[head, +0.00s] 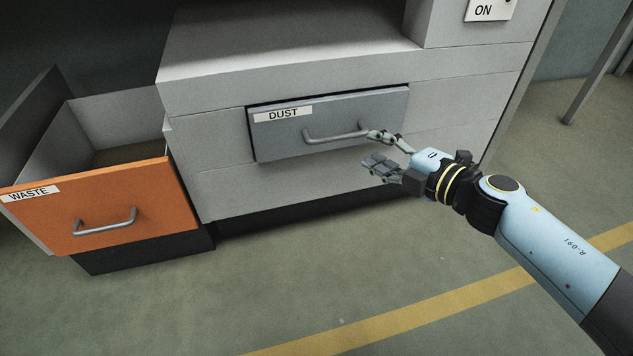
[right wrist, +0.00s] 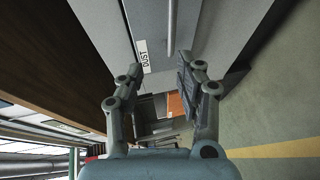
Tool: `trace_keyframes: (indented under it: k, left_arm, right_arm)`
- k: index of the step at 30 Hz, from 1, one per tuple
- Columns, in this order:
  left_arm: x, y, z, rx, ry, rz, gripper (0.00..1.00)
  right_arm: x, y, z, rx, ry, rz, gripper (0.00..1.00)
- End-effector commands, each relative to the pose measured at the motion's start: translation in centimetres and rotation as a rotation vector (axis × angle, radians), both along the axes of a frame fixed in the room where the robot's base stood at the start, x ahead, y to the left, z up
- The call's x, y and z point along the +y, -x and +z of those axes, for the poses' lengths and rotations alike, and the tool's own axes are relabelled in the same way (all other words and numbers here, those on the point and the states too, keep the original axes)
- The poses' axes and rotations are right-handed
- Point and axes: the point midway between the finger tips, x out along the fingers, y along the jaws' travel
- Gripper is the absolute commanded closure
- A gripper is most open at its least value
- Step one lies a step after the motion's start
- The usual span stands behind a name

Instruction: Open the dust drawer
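The dust drawer (head: 285,138) is a grey front labelled "DUST", and it sits closed and flush in the light grey cabinet. Its bar handle (head: 335,136) runs across the middle of the front. My right gripper (head: 371,149) is open and empty at the handle's right end; its upper fingertip overlaps that end in the head view. In the right wrist view the open fingers (right wrist: 160,72) point toward the drawer, with the handle (right wrist: 172,30) beyond them and the "DUST" label (right wrist: 142,56) near the left finger. Contact with the handle cannot be told. My left gripper is not in view.
An orange-fronted waste drawer (head: 150,185) stands pulled out at the left, with its own handle (head: 105,222). An "ON" sign (head: 485,10) is at the upper right. The floor (head: 300,290) in front is clear, crossed by a yellow line (head: 430,318).

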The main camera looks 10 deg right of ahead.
Motion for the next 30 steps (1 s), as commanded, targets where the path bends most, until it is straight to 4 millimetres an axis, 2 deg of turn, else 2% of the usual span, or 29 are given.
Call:
trace_keyframes:
  k: [1, 3, 11, 20, 22, 24, 30]
  left_arm:
    - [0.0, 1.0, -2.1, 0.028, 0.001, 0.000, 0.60]
    - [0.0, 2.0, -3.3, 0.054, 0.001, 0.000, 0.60]
    - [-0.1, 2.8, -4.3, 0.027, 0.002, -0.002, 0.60]
    - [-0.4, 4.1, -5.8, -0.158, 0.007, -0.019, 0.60]
    - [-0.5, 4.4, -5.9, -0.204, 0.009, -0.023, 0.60]
    - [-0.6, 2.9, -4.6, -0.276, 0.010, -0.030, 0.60]
    - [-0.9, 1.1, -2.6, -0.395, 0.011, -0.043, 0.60]
  right_arm:
    - [-0.1, -0.3, -2.0, 0.003, 0.003, 0.002, 0.64]
    - [-0.3, -0.8, -2.5, -0.001, 0.006, 0.001, 0.64]
    - [0.4, -2.8, -2.5, -0.012, 0.003, -0.001, 0.64]
    - [2.7, -7.7, -3.9, -0.007, 0.002, -0.003, 0.64]
    - [3.2, -8.8, -4.1, -0.008, 0.001, -0.002, 0.64]
    - [3.4, -9.3, -4.2, -0.007, 0.003, -0.001, 0.64]
    - [4.0, -10.6, -4.2, -0.008, 0.002, -0.001, 0.64]
